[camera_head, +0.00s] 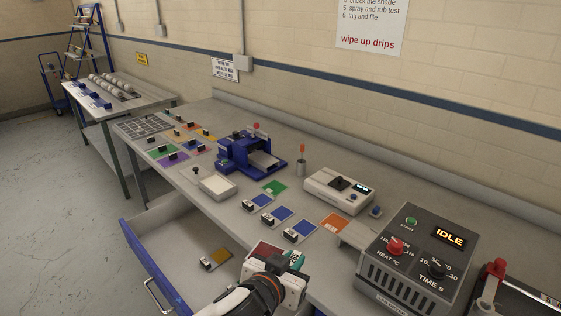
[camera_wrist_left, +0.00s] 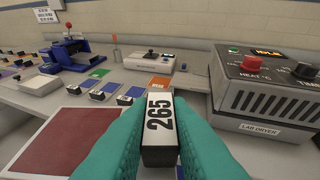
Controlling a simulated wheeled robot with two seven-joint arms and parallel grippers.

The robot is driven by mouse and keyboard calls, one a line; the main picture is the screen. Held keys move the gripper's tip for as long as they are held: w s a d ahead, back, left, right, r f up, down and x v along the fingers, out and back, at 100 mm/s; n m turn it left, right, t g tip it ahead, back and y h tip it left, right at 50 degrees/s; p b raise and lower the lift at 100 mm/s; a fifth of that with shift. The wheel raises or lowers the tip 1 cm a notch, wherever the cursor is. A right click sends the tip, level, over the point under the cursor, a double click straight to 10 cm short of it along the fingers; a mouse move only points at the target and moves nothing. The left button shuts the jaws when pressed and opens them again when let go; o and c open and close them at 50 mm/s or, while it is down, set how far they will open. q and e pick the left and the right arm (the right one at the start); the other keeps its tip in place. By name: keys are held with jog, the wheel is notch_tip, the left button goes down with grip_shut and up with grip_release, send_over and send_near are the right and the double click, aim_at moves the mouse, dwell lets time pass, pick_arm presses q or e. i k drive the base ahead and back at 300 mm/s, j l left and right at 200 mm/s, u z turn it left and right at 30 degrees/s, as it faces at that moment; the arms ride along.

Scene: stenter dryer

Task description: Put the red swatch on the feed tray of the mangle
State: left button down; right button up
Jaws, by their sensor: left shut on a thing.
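My left gripper (camera_head: 297,262), with teal fingers, is shut on the black block labelled 265 (camera_wrist_left: 159,130) of the red swatch. The dark red swatch (camera_wrist_left: 72,143) extends to the left of the fingers in the wrist view, and a part of it (camera_head: 265,249) shows in the head view. It is held above the open drawer near the bench's front edge. My right gripper is not in view.
A grey dryer box (camera_head: 418,250) reading IDLE stands at the right. The open drawer (camera_head: 165,265) holds a yellowish swatch (camera_head: 220,256). A cup (camera_head: 301,167) stands right of the mangle.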

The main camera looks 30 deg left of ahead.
aim_at(262, 159)
jog(key=j+z, duration=0.1)
jog(key=z, duration=0.3)
jog(key=j+z, duration=0.15)
jog(key=z, duration=0.2)
jog(key=j+z, duration=0.15)
jog(key=z, duration=0.25)
jog(key=k+j, duration=0.1)
jog(key=j, duration=0.35)
jog(key=k+j, duration=0.1)
jog(key=j, duration=0.35)
jog(key=k+j, duration=0.1)
jog(key=j, duration=0.35)
jog(key=k+j, duration=0.1)
jog(key=j, duration=0.35)
